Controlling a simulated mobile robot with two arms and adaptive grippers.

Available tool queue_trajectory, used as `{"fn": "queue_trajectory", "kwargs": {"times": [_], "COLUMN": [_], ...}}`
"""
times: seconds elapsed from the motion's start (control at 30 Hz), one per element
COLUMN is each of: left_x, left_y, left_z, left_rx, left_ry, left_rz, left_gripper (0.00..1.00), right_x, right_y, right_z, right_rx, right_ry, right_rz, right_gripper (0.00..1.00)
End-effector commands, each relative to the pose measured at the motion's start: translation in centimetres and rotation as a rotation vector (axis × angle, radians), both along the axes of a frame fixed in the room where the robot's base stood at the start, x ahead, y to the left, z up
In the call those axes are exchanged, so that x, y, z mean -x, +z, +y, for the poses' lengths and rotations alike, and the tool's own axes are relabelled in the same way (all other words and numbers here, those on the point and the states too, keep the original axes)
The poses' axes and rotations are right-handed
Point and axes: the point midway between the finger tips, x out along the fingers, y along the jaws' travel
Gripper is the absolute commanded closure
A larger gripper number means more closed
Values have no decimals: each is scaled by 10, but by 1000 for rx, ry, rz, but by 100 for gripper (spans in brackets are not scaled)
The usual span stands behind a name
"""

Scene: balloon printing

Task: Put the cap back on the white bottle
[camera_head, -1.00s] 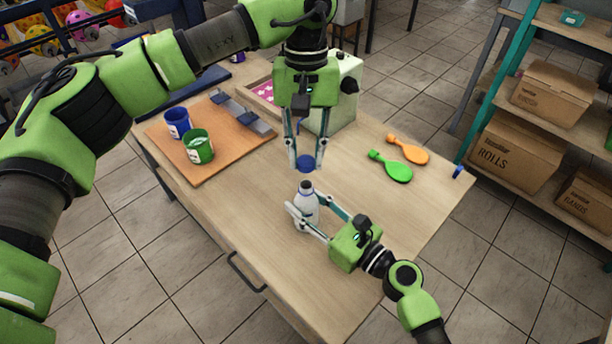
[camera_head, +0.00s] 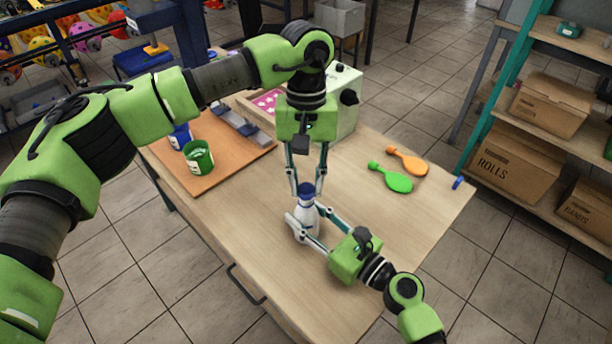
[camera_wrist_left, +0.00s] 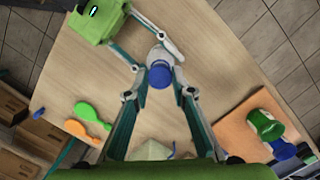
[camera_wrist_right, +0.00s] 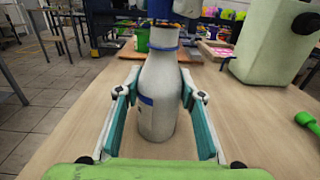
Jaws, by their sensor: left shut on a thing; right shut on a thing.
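The white bottle (camera_head: 306,222) stands upright on the wooden table. My right gripper (camera_head: 306,219) is shut around its body; the right wrist view shows the fingers on both sides of the bottle (camera_wrist_right: 158,100). My left gripper (camera_head: 306,194) points down and is shut on the cap. In the left wrist view the cap (camera_wrist_left: 159,74) sits between the fingertips and hides the bottle's mouth.
A green cup (camera_head: 198,157) and a blue cup (camera_head: 180,137) stand on a brown board (camera_head: 240,160) at the left. A pale machine (camera_head: 343,105) stands behind. The table front is clear.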

Motion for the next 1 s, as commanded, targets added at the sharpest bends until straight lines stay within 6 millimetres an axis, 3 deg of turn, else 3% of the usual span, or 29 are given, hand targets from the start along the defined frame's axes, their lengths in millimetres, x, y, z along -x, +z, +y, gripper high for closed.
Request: {"fn": "queue_trajectory", "kwargs": {"times": [1.0], "left_x": [0], "left_y": [-13], "left_z": [0], "left_rx": [0], "left_ry": [-1], "left_rz": [1], "left_gripper": [83], "right_x": [0], "right_y": [0], "right_z": [0], "right_rx": [1], "right_ry": [0], "right_rz": [1], "right_gripper": [100]}}
